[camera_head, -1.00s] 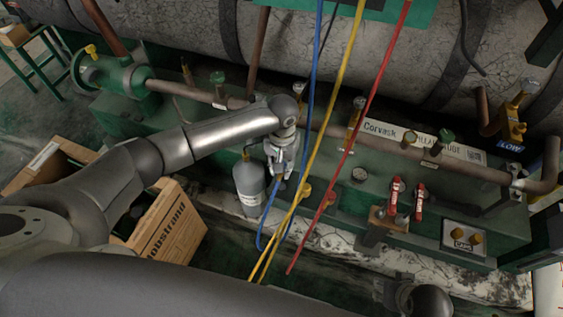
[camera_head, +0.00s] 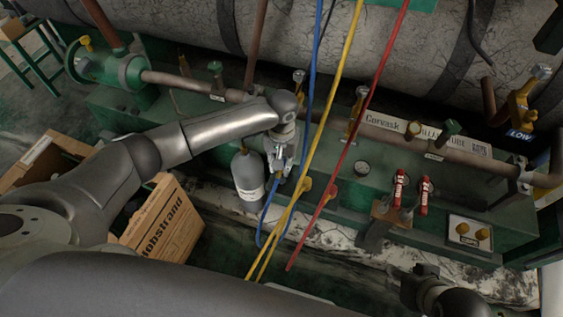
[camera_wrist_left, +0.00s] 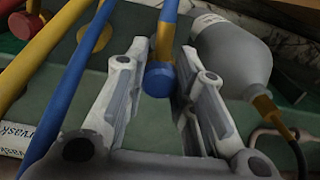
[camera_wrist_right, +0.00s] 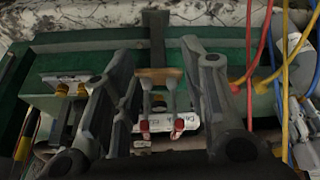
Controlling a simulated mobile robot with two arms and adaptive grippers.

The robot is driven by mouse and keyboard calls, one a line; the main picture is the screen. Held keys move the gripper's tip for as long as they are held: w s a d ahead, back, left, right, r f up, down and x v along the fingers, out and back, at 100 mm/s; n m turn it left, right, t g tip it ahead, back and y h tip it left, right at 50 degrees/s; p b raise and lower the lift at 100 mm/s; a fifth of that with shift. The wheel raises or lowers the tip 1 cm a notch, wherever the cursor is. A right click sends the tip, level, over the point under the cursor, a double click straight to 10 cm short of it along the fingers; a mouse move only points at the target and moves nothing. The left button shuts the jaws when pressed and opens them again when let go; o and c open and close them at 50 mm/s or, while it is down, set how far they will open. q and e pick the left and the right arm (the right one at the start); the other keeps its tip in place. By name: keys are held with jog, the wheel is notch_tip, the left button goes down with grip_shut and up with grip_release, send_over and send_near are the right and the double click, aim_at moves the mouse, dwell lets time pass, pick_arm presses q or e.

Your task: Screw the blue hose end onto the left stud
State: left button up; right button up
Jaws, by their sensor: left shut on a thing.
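My left gripper (camera_head: 277,170) is shut on the blue hose end (camera_wrist_left: 160,78), a blue fitting with a yellow collar. The end sits between the two fingers in the left wrist view, its face toward the camera. In the head view this gripper is beside a grey cylinder, and the blue hose (camera_head: 266,222) loops below it. I cannot clearly make out the left stud. My right gripper (camera_head: 425,285) is open and empty; its fingers show spread in the right wrist view.
The grey cylinder (camera_head: 247,175) stands close left of my left gripper. Yellow (camera_head: 338,85) and red (camera_head: 372,85) hoses hang across the view. A cardboard box (camera_head: 165,222) is at lower left.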

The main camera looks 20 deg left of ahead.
pick_arm(q)
jog(key=shift+f+b, duration=0.85)
jog(key=shift+b, duration=0.25)
jog(key=shift+f+b, duration=0.9)
jog(key=shift+b, duration=0.3)
jog(key=shift+f, duration=0.2)
pick_arm(e)
jog(key=w+a+r+t+y, duration=0.1)
jog(key=w+a+r+t, duration=0.2)
jog(key=w+r+t, duration=0.2)
jog(key=w+a+r+t+y, duration=0.2)
jog(key=w+r+t, duration=0.4)
jog(key=w, duration=0.3)
jog(key=shift+w+a+r+n, duration=0.3)
jog(key=shift+w+a+r, duration=0.1)
jog(key=shift+r, duration=0.3)
jog(key=shift+s, duration=0.1)
pick_arm(q)
jog(key=shift+p, duration=0.5)
pick_arm(e)
notch_tip(320, 180, down, 6)
jog(key=s+d+g+h, duration=0.1)
jog(key=s+g, duration=0.1)
jog(key=g, duration=0.1)
jog(key=shift+s+d, duration=0.3)
jog(key=shift+s, duration=0.05)
jog(key=shift+f, duration=0.1)
jog(key=shift+s+d+f+g, duration=0.1)
jog(key=shift+s+f+g, duration=0.1)
jog(key=shift+g, duration=0.2)
